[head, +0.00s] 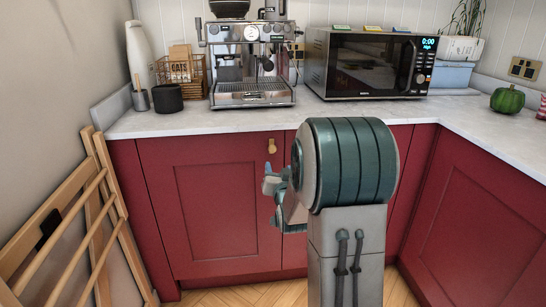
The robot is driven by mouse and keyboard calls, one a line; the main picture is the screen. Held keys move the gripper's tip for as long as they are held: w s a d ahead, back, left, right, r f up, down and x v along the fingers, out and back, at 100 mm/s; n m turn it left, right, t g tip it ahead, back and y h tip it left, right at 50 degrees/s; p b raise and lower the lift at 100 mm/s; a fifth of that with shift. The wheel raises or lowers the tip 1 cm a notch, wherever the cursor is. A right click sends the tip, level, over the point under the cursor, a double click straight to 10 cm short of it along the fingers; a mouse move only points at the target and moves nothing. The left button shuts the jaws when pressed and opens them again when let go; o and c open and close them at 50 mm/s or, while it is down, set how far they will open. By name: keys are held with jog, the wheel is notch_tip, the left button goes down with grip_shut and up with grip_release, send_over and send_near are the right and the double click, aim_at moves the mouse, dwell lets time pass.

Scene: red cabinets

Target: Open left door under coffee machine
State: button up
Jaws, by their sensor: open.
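The coffee machine (250,62) stands on the counter, left of the middle. Under it is the left red door (212,207), which is shut flush with the cabinet. A small brass knob (271,146) sits near this door's upper right corner. My gripper (268,196) is open and empty, below the knob and in front of the door's right edge. I cannot tell how far it is from the door surface. My arm hides part of the gripper and most of the door to the right.
A wooden folding rack (72,225) leans at the left, close to the cabinet. The pale counter (190,123) overhangs the doors and holds a microwave (366,65). Red cabinets (482,208) turn the corner at the right. Little floor (250,293) shows in front.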

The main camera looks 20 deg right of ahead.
aim_at(273, 150)
jog(key=x, duration=1.3)
jog(key=shift+b, duration=0.3)
grip_shut()
